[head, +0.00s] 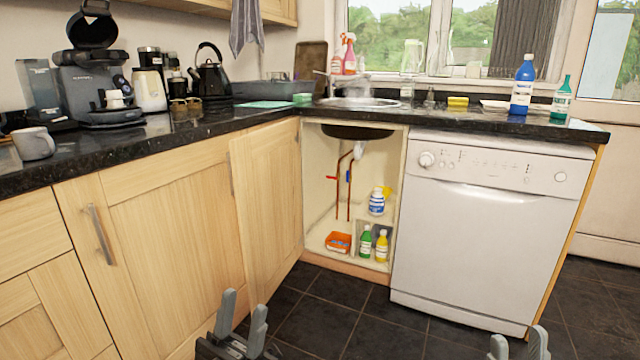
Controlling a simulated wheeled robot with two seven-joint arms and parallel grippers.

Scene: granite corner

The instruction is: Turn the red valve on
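The red valve (331,177) is a small red handle on a thin copper pipe inside the open cabinet under the sink. My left gripper (242,311) is at the bottom of the head view, fingers apart and empty, well in front of the cabinet. My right gripper (518,343) is at the bottom right, fingers apart and empty, in front of the dishwasher. Neither gripper touches anything.
The cabinet door (268,205) stands open on the left of the opening. Inside are a white-and-blue spray bottle (377,203), green (366,242) and yellow (382,246) bottles, and an orange box (338,242). The dishwasher (485,230) bounds the right. The tiled floor in front is clear.

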